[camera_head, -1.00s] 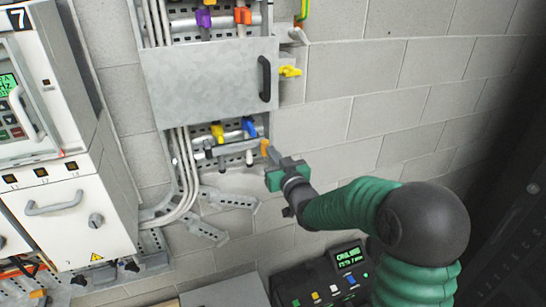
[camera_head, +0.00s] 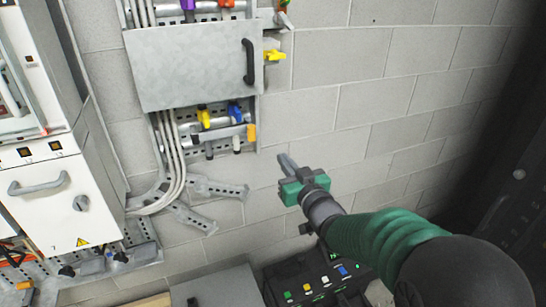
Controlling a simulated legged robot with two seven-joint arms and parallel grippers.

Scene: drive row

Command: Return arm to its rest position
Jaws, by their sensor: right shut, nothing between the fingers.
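My right gripper (camera_head: 286,164) is at the centre of the head view, on my green-sleeved arm that comes in from the lower right. Its fingers are shut with nothing between them. It is in front of the bare block wall, right of and below an orange-yellow piece (camera_head: 251,132) at the end of a grey bar, and apart from it. My left gripper is not in view.
A grey metal cover with a black handle (camera_head: 248,62) is on the wall, with yellow (camera_head: 204,118) and blue (camera_head: 235,112) valve handles below it. A white cabinet (camera_head: 60,190) stands left. A black button box (camera_head: 318,283) is beneath my arm. The wall at right is bare.

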